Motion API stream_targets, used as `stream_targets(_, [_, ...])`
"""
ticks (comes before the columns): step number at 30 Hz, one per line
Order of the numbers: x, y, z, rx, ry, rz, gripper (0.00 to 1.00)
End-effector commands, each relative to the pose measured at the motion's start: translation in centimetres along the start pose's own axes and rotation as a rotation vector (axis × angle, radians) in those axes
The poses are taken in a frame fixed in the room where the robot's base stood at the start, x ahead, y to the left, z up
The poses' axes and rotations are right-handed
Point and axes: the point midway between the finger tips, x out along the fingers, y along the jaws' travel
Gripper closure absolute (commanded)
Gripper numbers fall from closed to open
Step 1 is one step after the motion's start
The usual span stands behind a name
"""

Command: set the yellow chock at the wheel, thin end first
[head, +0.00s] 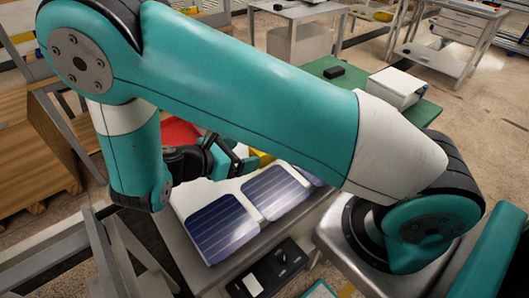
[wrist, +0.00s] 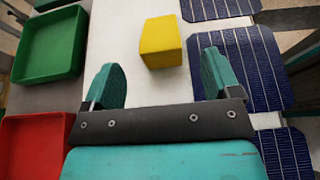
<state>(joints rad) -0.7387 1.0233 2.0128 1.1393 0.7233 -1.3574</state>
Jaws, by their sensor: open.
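The yellow chock (wrist: 162,42) lies on a white surface (wrist: 120,30) in the wrist view, ahead of my gripper (wrist: 160,78) and between the lines of its two fingers. The teal fingers are spread wide with nothing between them. I cannot tell which end of the chock is thin. In the head view my gripper (head: 232,160) is low over the bench, and only a small piece of the yellow chock (head: 263,158) shows behind it. I cannot make out a wheel in either view.
Dark blue solar cells (wrist: 240,60) lie close to the right of the chock. A green tray (wrist: 50,45) and a red tray (wrist: 35,145) are on the left. In the head view, a green-topped table (head: 335,75) with a white box (head: 396,88) stands behind.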

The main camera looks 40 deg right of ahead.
Motion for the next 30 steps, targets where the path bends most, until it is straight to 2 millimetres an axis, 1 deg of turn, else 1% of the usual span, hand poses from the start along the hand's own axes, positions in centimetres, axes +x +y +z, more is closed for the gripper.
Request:
stream_targets(1, [1.0, -0.1, 0.1, -0.001, -0.001, -0.004, 0.17])
stream_targets(3, [1.9, 0.0, 0.1, -0.002, -0.001, -0.002, 0.17])
stream_targets(10, [3.6, 0.0, 0.1, -0.001, 0.000, -0.002, 0.17])
stream_targets(15, [6.2, 0.0, 0.1, -0.001, -0.001, -0.004, 0.17])
stream_targets(18, [7.5, 0.0, 0.1, 0.000, 0.000, -0.003, 0.17])
stream_targets(21, [8.0, 0.0, 0.0, 0.000, 0.001, 0.000, 0.17])
stream_targets(27, [8.1, 0.1, -0.1, 0.000, 0.002, 0.001, 0.17])
stream_targets(28, [8.1, 0.1, -0.1, 0.000, 0.002, 0.001, 0.22])
stream_targets(29, [8.1, 0.1, -0.1, 0.000, 0.001, 0.001, 0.29])
stream_targets(30, [8.1, 0.1, -0.1, 0.000, 0.002, 0.001, 0.38])
